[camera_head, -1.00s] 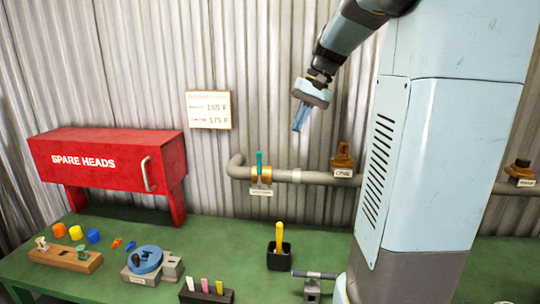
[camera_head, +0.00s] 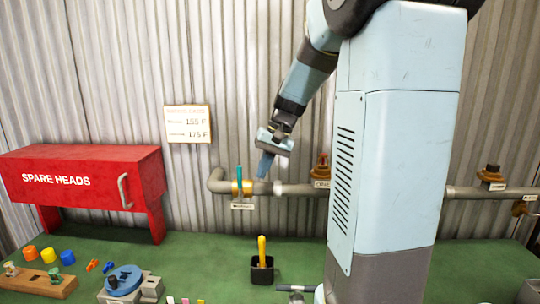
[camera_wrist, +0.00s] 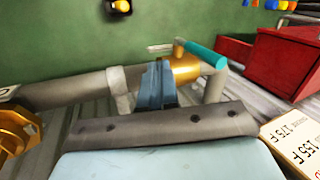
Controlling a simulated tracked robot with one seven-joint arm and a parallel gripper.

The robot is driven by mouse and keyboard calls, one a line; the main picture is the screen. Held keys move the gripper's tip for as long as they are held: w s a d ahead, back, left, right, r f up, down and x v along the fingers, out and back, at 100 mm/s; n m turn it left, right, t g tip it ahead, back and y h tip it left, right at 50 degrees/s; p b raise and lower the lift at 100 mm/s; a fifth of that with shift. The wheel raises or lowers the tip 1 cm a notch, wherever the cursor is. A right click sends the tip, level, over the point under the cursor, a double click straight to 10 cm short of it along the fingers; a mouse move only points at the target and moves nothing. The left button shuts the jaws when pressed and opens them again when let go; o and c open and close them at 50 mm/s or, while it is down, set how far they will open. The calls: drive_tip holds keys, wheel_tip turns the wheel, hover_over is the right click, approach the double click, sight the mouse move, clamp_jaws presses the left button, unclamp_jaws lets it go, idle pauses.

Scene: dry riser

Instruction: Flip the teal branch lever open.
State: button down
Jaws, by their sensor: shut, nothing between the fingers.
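The teal lever (camera_head: 239,180) stands upright on a brass valve (camera_head: 247,187) on the grey pipe along the back wall. In the wrist view the teal lever (camera_wrist: 206,55) points to the right from the brass valve body (camera_wrist: 184,68). My gripper (camera_head: 263,167) is shut and empty, pointing down just right of the lever in the head view. In the wrist view my gripper's fingers (camera_wrist: 160,78) overlap the pipe beside the brass body. I cannot tell whether they touch it. A small label (camera_head: 242,206) hangs below the valve.
A red SPARE HEADS box (camera_head: 85,177) stands at left on the green bench (camera_head: 205,258). A second brass valve (camera_head: 322,168) sits on the pipe to the right. A black cup (camera_head: 262,270) with a yellow-handled tool stands below. A notice (camera_head: 188,124) hangs above left.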

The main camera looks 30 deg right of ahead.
sight(240, 181)
drive_tip(key=shift+w+a+r, duration=0.1)
drive_tip(key=shift+w+a, duration=0.2)
drive_tip(key=shift+a, duration=0.55)
drive_tip(key=shift+w+a+r, duration=0.1)
drive_tip(key=shift+w+a, duration=0.2)
drive_tip(key=shift+a, duration=0.55)
